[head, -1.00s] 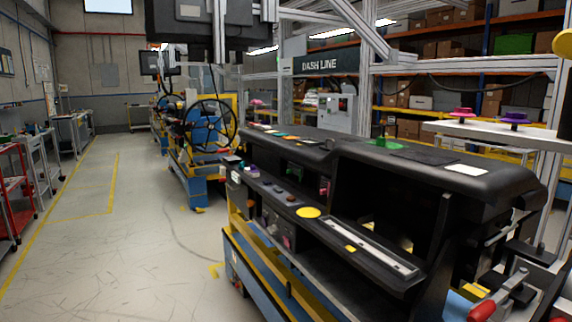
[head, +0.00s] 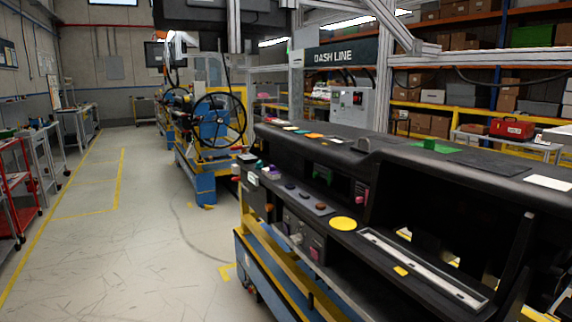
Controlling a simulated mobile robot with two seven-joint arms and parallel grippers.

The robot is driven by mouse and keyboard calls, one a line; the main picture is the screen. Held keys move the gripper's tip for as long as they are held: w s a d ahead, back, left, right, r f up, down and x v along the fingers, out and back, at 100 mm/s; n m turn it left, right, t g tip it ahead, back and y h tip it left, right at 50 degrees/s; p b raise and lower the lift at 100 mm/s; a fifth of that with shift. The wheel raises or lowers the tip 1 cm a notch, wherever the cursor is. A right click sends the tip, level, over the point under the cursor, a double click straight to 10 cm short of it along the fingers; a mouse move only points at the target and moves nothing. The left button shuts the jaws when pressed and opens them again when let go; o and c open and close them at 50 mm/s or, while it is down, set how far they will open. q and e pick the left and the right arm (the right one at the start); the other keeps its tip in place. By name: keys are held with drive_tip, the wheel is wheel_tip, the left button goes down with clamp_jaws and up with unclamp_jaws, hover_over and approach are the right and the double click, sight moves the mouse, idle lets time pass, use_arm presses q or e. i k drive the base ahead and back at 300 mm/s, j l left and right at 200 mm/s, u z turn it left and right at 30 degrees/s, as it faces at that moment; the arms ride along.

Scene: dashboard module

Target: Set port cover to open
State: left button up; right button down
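The black dashboard module (head: 385,160) fills the right half of the head view, on a blue and yellow stand. Its near face carries a grey panel with several small round knobs (head: 304,196), a yellow disc (head: 342,223) and a long pale strip (head: 420,267). Below the knobs is a dark panel with small fittings (head: 299,237). A purple piece (head: 270,172) and a white piece (head: 252,178) sit at the left end. I cannot tell which part is the port cover, or whether it is open. Neither of my grippers is in view.
Clear concrete floor (head: 140,250) lies left of the module. A red cart (head: 18,185) stands at the far left. A blue and yellow station (head: 205,150) with a black wheel stands behind the module. A red toolbox (head: 511,128) sits at the back right.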

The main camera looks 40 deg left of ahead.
sight(273, 170)
drive_tip(key=j+z, duration=0.35)
drive_tip(key=j, duration=1.2)
drive_tip(key=i+j, duration=0.1)
drive_tip(key=j, duration=1.45)
